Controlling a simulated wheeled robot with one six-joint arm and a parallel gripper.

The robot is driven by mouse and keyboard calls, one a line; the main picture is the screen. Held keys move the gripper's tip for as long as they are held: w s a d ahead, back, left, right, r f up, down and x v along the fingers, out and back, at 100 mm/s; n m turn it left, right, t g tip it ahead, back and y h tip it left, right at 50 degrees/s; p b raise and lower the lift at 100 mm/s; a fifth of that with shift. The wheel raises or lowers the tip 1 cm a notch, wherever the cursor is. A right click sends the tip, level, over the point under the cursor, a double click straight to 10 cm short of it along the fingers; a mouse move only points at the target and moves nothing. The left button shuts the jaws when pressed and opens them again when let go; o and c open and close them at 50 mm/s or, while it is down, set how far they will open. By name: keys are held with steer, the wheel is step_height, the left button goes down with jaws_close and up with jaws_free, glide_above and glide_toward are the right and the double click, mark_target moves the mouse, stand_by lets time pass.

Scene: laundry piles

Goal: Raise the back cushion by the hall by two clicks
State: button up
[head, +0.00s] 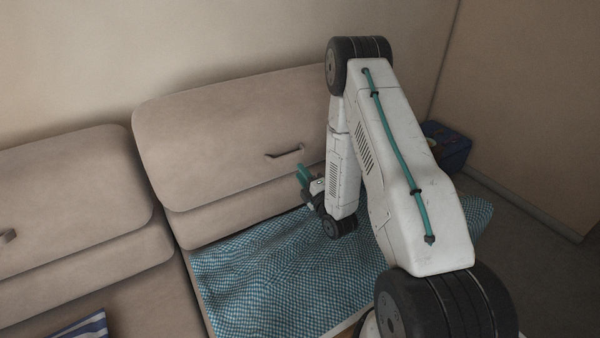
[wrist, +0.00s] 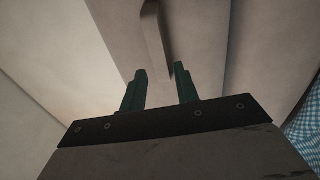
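The right back cushion (head: 225,125) is beige and stands higher than the left back cushion (head: 70,195). A short dark pull strap (head: 284,154) is on its front, and a similar strap (head: 8,236) is on the left cushion. The frames do not tell which cushion is by the hall. My gripper (head: 303,173) is just below and right of the right cushion's strap. In the wrist view its two green fingers (wrist: 161,68) are apart, with nothing seen held. The strap (wrist: 154,35) hangs ahead, its end near the gap between the fingertips; I cannot tell the depth.
A blue-and-white checked cloth (head: 265,285) covers the right seat. A striped cloth (head: 85,328) lies at the lower left. A blue bin (head: 453,148) stands beyond the sofa's right end, near the wall. My arm hides the right cushion's right end.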

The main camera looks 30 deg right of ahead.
stand_by(0.4)
steer(key=s+f+m+g, duration=0.6)
steer(key=f+m+g, duration=0.35)
steer(key=g, duration=0.25)
steer(key=s+a+r+m+g, duration=0.2)
steer(key=s+a+r, duration=0.2)
steer(key=s+r, duration=0.6)
steer(key=s+a+r+m+g, duration=0.2)
steer(key=s+a+r, duration=0.3)
steer(key=s+r, duration=0.5)
steer(key=s+a+r+m+g, duration=0.2)
steer(key=s+r, duration=0.8)
steer(key=r, duration=1)
steer(key=a+m, duration=0.2)
steer(key=a, duration=0.1)
steer(key=shift+s, duration=0.3)
